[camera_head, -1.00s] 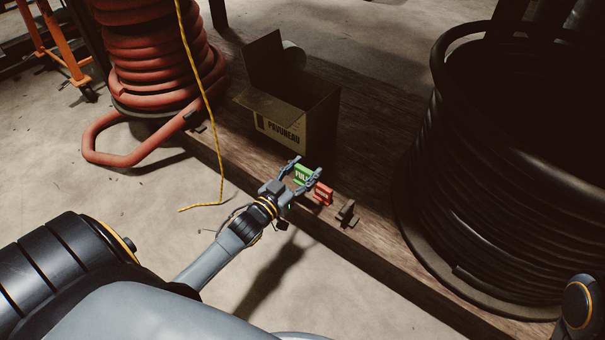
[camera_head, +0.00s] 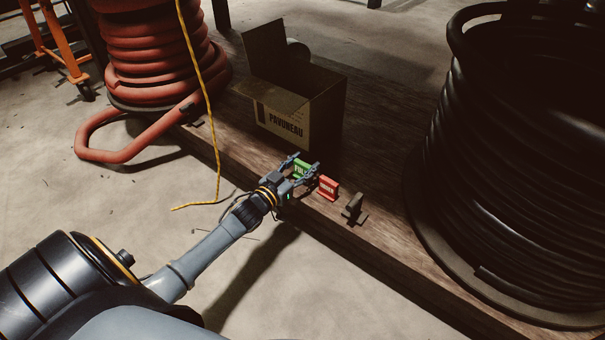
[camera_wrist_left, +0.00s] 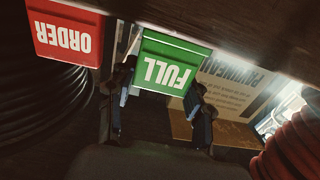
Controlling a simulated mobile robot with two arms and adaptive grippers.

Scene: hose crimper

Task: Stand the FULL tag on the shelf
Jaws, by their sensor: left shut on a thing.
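The green FULL tag (camera_head: 301,170) is at the front edge of the wooden shelf (camera_head: 385,248). In the left wrist view the FULL tag (camera_wrist_left: 173,62) appears upside down, between my two fingers. My left gripper (camera_head: 304,172) is shut on it, one finger on each side. The wrist view also shows the left gripper's fingers (camera_wrist_left: 158,100). Whether the tag's base touches the shelf is hidden. My right gripper is not in view.
A red ORDER tag (camera_head: 328,188) stands just right of the FULL tag, with a small dark bracket (camera_head: 354,208) beyond it. An open cardboard box (camera_head: 285,125) stands behind. A red hose coil (camera_head: 155,60) is at left, a large black coil (camera_head: 510,170) at right.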

